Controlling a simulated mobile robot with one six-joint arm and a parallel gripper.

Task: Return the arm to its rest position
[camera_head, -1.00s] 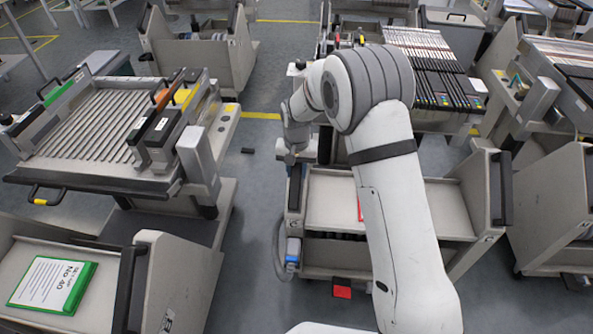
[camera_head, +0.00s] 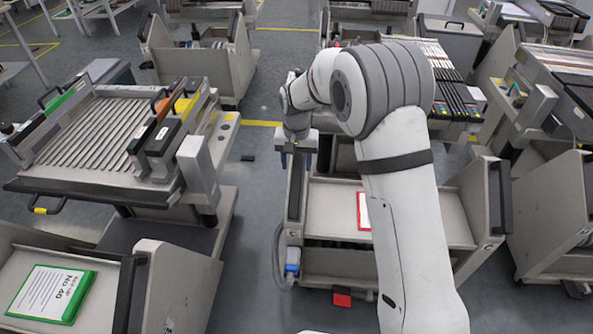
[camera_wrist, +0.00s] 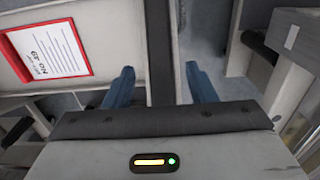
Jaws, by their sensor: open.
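My white arm (camera_head: 405,200) with its grey ribbed joint reaches forward over the middle trolley. My gripper (camera_wrist: 160,85) shows its two blue fingers spread apart in the wrist view, with nothing held between them. A dark upright edge of the trolley (camera_wrist: 158,45) shows beyond the gap. In the head view the hand is at the trolley's left side, and the fingers are hard to make out there. The red-framed card (camera_head: 363,211) lies on the trolley's top, partly hidden by my arm. It also shows in the wrist view (camera_wrist: 48,50), left of the fingers.
A trolley with a slatted feeder bed (camera_head: 95,130) stands at left. A green-framed card (camera_head: 52,293) lies on the front left trolley. Another trolley (camera_head: 565,200) stands close at right. Grey floor (camera_head: 250,200) is free between the left and middle trolleys.

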